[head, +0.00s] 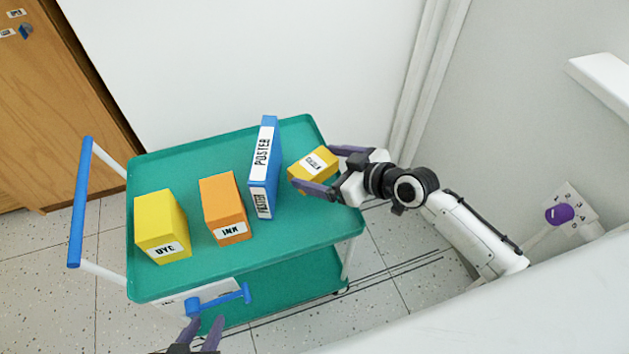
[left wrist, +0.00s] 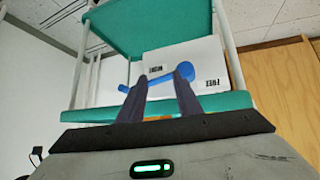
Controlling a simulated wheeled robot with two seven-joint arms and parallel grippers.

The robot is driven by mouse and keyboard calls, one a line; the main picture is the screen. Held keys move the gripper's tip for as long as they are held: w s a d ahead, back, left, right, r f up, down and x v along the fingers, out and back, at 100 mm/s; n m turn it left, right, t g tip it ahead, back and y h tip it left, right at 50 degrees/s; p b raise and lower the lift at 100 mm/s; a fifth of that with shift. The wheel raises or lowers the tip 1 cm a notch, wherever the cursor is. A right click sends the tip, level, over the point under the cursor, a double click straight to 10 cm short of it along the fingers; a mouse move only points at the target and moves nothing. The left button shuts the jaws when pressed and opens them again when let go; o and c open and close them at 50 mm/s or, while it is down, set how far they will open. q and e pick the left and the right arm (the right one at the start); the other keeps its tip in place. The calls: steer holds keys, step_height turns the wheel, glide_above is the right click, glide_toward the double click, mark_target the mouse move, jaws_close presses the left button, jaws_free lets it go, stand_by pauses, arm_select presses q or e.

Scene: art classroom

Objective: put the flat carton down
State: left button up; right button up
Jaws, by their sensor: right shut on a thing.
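The flat carton (head: 322,157) is a low yellow box with a white label, at the right end of the cart's green top (head: 300,225). My right gripper (head: 311,166) comes in from the right, its purple fingers on either side of the carton, shut on it. I cannot tell whether the carton's underside touches the top. My left gripper (head: 203,328) is low at the front of the cart, its fingers apart and empty. In the left wrist view its fingers (left wrist: 160,88) show in front of a blue rod with a knob (left wrist: 184,71).
The cart has a blue handle (head: 80,205) and a lower shelf (head: 300,280). Walls are close behind and right.

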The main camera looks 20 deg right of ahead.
mark_target(323, 180)
steer(key=shift+f, duration=0.9)
step_height(323, 180, down, 3)
steer(key=shift+f+b, duration=0.1)
steer(key=shift+b, duration=0.6)
